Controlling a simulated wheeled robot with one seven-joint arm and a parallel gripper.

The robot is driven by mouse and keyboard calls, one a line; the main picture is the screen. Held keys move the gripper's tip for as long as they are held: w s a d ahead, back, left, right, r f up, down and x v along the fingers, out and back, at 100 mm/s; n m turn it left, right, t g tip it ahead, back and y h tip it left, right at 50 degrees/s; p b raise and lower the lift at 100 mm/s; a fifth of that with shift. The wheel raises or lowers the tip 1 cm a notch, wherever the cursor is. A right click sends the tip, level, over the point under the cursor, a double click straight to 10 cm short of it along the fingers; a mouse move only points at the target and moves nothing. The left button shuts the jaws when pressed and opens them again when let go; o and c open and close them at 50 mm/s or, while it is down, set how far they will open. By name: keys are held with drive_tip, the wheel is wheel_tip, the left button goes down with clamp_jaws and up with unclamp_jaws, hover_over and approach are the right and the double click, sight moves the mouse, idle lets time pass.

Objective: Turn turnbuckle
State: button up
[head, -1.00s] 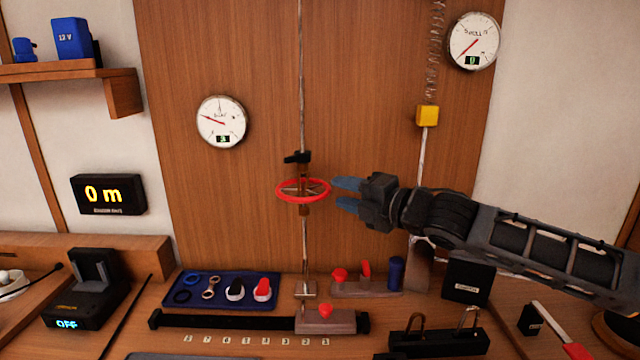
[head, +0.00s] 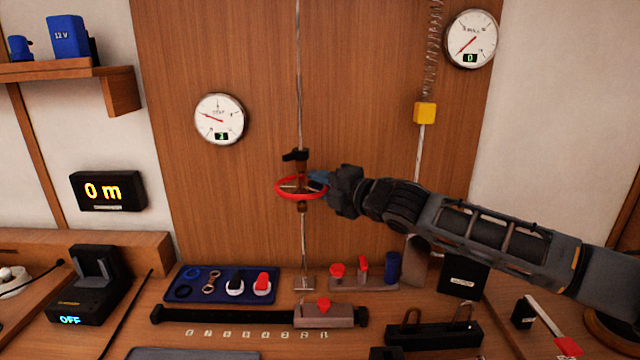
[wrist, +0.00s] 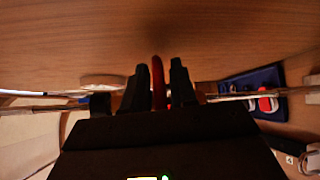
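The turnbuckle is a red handwheel (head: 280,194) with spokes, on a vertical rod in front of the wood panel in the head view. A black clamp-like piece (head: 296,156) sits on the rod just above it. My gripper (head: 318,180) is at the wheel's right side, coming in from the right. In the wrist view the red rim (wrist: 158,82) passes between my two dark fingers (wrist: 160,85). A narrow gap shows beside the rim, so the fingers look open around it. Finger contact is hard to see.
A round dial (head: 220,119) hangs left of the rod, another dial (head: 470,39) at upper right. A yellow block (head: 424,113) hangs on a spring above my arm. A blue tray (head: 208,296), a slider bar (head: 230,316) and a black stand (head: 436,338) are on the bench below.

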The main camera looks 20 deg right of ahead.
sight(300, 198)
clamp_jaws()
drive_tip(key=shift+s+f+m+h, duration=0.1)
drive_tip(key=shift+s+m+h, duration=0.05)
drive_tip(key=shift+m+h, duration=0.2)
drive_tip(key=shift+s+a+m+g+h+b, duration=0.75)
drive_tip(key=shift+m+g+h, duration=0.45)
drive_tip(key=shift+m+h, duration=2.1)
drive_tip(key=shift+s+a+m+g+h+b, duration=0.55)
drive_tip(key=shift+s+m+g+h+b, duration=0.5)
drive_tip(key=shift+m+h, duration=2.2)
drive_tip(key=shift+s+a+m+g+h+b, duration=0.55)
drive_tip(key=shift+m+g+h, duration=1.15)
drive_tip(key=shift+h, duration=2.8)
drive_tip(key=shift+w+a+m, duration=0.1)
drive_tip(key=shift+m, duration=0.3)
drive_tip(key=shift+o, duration=1.4)
unclamp_jaws()
